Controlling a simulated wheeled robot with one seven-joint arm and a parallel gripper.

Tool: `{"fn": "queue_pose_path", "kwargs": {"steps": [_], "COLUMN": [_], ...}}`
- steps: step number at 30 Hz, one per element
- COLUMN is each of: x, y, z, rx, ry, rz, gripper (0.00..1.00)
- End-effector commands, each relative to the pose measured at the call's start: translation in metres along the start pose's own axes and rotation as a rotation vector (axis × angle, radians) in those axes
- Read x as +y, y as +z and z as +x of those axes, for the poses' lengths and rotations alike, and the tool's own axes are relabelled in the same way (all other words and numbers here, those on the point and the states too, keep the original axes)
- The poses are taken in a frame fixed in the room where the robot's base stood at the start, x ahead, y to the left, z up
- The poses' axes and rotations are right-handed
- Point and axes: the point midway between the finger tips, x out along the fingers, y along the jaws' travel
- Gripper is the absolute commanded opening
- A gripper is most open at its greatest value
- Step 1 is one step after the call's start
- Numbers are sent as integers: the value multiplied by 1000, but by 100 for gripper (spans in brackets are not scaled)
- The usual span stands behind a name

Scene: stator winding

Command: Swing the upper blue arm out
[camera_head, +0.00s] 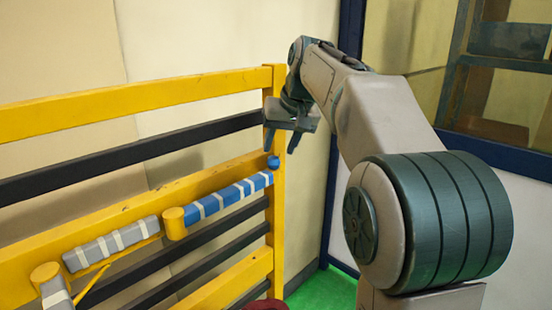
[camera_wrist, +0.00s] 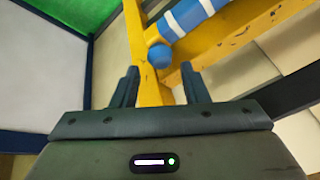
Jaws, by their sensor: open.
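The upper blue arm (camera_head: 228,195) is a blue bar with white bands. It lies along the yellow frame, from a yellow round hinge post (camera_head: 174,223) to a blue ball end (camera_head: 273,162) near the frame's right upright. My gripper (camera_head: 288,135) is open and empty, just above the ball end in the head view. In the wrist view the blue arm (camera_wrist: 188,16) shows at the top, and its ball (camera_wrist: 160,56) appears beyond and between my two fingers (camera_wrist: 160,85). The ball looks apart from both fingers.
A grey arm with white bands (camera_head: 112,244) sits lower left on the same yellow frame (camera_head: 130,95), which has dark crossbars. A dark-framed window or shelf (camera_head: 505,60) stands at the right. Green floor (camera_head: 328,290) shows below. The wall is close behind the frame.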

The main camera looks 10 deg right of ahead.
Motion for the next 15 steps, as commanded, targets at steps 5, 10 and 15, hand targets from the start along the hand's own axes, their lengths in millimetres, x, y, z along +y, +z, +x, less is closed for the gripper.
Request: {"fn": "queue_pose_path", "kwargs": {"steps": [5, 10, 15], "x": [0, 0, 0], "y": [0, 0, 0], "z": [30, 45, 49], "rx": [-2, -1, 0], "ry": [0, 0, 0], "rz": [0, 0, 0], "gripper": [41, 41, 41]}}
